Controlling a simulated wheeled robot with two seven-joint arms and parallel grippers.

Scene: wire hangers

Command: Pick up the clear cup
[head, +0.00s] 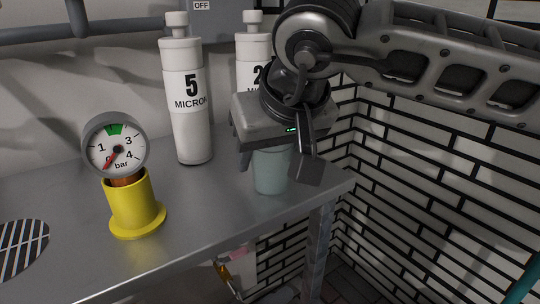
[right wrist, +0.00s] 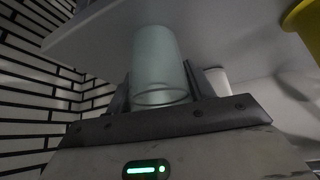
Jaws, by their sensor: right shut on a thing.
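The clear cup (head: 271,172) is a pale, greenish see-through cup near the right end of the grey metal table (head: 232,214). My right gripper (head: 277,162) comes down over it from above and is shut on it, with a finger on each side. The gripper body hides the cup's upper part in the head view. In the right wrist view the cup (right wrist: 158,68) stands out between the fingers. I cannot tell whether its base touches the table. My left gripper is not in view.
A white bottle marked 5 micron (head: 186,100) and a second bottle (head: 252,50) stand behind the cup. A pressure gauge (head: 116,145) on a yellow stand (head: 133,205) is to the left. The table's right edge is close to the cup.

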